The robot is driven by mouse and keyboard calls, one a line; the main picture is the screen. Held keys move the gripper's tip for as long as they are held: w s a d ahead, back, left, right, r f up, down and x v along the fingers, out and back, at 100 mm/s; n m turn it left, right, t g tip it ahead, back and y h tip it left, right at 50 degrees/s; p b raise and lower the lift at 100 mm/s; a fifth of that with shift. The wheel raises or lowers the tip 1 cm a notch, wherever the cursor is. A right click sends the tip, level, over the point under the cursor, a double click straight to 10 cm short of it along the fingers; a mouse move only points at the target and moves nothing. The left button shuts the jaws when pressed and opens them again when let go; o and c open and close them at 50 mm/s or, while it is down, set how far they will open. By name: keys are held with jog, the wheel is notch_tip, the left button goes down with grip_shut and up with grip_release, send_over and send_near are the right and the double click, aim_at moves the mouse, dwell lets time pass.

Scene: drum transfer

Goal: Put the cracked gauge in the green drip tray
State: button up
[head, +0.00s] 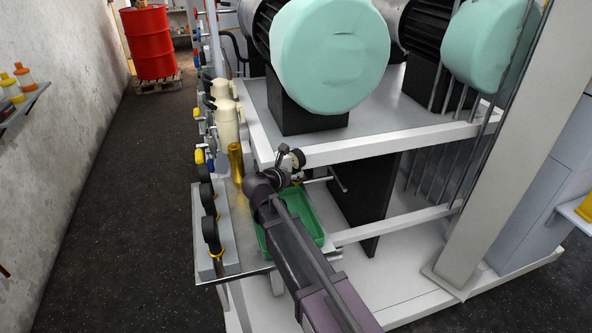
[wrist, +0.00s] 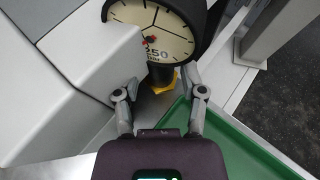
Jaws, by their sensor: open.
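In the wrist view a round gauge (wrist: 150,38) with a cream face, black rim and dark lines across the face stands ahead of my gripper. I cannot tell for sure whether those lines are cracks. A yellow fitting (wrist: 162,80) shows below its rim. My gripper (wrist: 160,76) is open, its fingertips on either side of the fitting; contact cannot be told. The green drip tray (wrist: 235,150) lies to the lower right of the gripper. In the head view the tray (head: 316,235) is partly hidden by my arm.
In the wrist view pale grey blocks (wrist: 75,60) stand close at the left. In the head view dark round gauges (head: 211,234) line a grey rail, with a brass cylinder (head: 236,160) and cream jugs (head: 228,118) behind. A white frame (head: 400,137) stands right.

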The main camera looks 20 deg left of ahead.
jog(key=p+v, duration=0.3)
jog(key=v, duration=0.6)
jog(key=shift+s+r, duration=0.2)
jog(key=shift+s, duration=0.1)
dwell(0.5)
jog(key=d+f+m+g, duration=0.1)
jog(key=d+m, duration=0.1)
jog(key=d, duration=0.2)
jog(key=w+d+f+m+g, duration=0.1)
jog(key=d+m, duration=0.1)
jog(key=d, duration=0.1)
jog(key=d+f+m+g+h, duration=0.1)
jog(key=d+m, duration=0.2)
jog(key=d, duration=0.1)
jog(key=shift+w+d+f, duration=0.3)
jog(key=shift+w+d, duration=0.05)
jog(key=shift+d, duration=0.05)
jog(key=s+d+f+m+g+y, duration=0.1)
jog(key=s+d+f+m+g, duration=0.1)
jog(key=d+m, duration=0.6)
jog(key=s+d+f+m+g+y, duration=0.2)
jog(key=s+d+f+m+g, duration=0.1)
jog(key=d+m, duration=0.6)
jog(key=s+d+f+m+g+y, duration=0.2)
jog(key=s+d+m+g, duration=0.3)
jog(key=d+m, duration=0.3)
jog(key=shift+s+d+f, duration=0.45)
jog(key=shift+s+d, duration=0.4)
jog(key=shift+d, duration=1.05)
jog(key=shift+o, duration=0.2)
